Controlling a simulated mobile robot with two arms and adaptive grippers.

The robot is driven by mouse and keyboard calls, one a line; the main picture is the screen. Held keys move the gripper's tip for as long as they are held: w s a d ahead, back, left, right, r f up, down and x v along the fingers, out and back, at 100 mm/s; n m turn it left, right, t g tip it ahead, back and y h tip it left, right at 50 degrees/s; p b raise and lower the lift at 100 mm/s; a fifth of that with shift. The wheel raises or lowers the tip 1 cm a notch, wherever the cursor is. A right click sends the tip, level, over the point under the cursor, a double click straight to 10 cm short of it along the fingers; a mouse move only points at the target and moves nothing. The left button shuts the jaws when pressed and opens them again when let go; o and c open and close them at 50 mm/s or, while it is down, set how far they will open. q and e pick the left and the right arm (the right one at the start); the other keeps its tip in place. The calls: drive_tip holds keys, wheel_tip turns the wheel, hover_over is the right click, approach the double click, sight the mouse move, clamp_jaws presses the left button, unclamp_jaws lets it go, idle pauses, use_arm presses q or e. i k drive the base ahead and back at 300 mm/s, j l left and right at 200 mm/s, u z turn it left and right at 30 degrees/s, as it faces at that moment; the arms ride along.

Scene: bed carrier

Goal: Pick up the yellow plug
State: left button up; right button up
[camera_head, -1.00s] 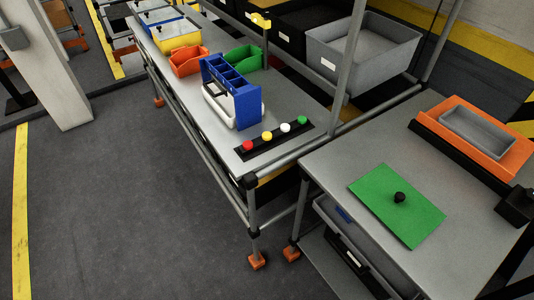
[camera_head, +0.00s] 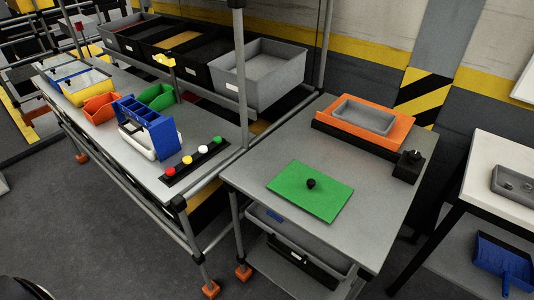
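A small round yellow piece (camera_head: 187,159) sits on a black strip (camera_head: 168,180) near the front right end of the long grey workbench (camera_head: 212,128). It stands in a row between a red piece (camera_head: 171,170) and a white piece (camera_head: 202,148), with a green piece (camera_head: 217,139) at the far end. The yellow piece is small in the view; its exact shape cannot be made out. Another small yellow thing (camera_head: 165,60) is on top of a thin post further back.
A blue holder (camera_head: 163,138) stands left of the strip. Grey uprights (camera_head: 239,75) rise at the bench edge. A nearer grey table (camera_head: 330,225) carries a green board with a black knob (camera_head: 311,184) and an orange tray (camera_head: 395,129). The floor (camera_head: 100,235) in front is clear.

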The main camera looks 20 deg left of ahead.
sight(187, 160)
drive_tip(key=j+z, duration=0.4)
drive_tip(key=j, duration=0.2)
drive_tip(key=j+z, duration=0.4)
drive_tip(key=j, duration=0.2)
drive_tip(key=j+z, duration=0.45)
drive_tip(key=j, duration=0.15)
